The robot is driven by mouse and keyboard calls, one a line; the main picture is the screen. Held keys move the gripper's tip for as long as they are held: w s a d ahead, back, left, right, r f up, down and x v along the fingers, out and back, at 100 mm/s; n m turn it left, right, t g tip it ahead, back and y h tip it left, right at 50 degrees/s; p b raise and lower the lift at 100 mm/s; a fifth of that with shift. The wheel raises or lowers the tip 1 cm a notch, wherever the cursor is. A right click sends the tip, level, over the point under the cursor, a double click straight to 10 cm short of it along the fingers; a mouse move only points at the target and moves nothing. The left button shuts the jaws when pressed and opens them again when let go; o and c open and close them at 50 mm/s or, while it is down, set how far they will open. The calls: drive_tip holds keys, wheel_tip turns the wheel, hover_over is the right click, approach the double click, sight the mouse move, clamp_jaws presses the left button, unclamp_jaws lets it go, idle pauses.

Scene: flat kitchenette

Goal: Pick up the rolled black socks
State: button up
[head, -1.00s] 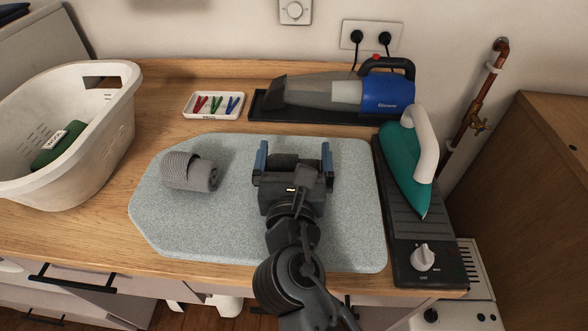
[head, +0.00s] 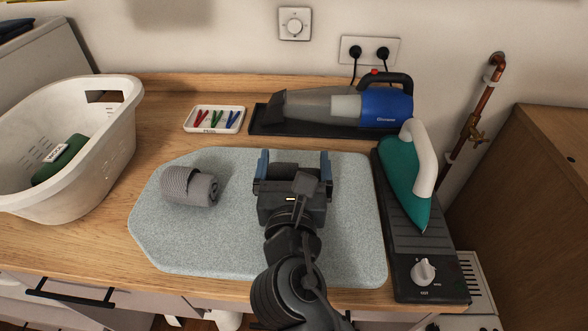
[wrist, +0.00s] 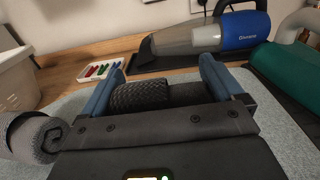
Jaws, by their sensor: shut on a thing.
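The rolled black socks (wrist: 140,95) lie between the two blue fingers of my gripper (wrist: 160,85) in the wrist view. In the head view my gripper (head: 292,165) is over the right part of the ironing pad, with only a dark strip of the black socks (head: 284,169) showing between its fingers. My gripper is shut on the socks. Its body hides their near side, and I cannot tell whether they touch the pad. A rolled grey pair of socks (head: 188,187) lies on the pad to the left, and it also shows at the left edge of the wrist view (wrist: 32,138).
The pale ironing pad (head: 215,245) lies on the wooden counter. A white basket (head: 110,150) holding a green item stands left. A tray of coloured pegs (head: 241,123) and a handheld vacuum (head: 385,106) are behind. A teal iron (head: 402,180) on a dark base stands right.

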sight(294, 165)
drive_tip(key=r, duration=0.3)
drive_tip(key=shift+s+r, duration=0.15)
drive_tip(key=shift+s, duration=0.1)
drive_tip(key=s+d+r, duration=0.1)
drive_tip(key=s+r, duration=0.5)
drive_tip(key=s, duration=0.5)
drive_tip(key=shift+d+r, duration=0.15)
drive_tip(key=shift+d, duration=0.25)
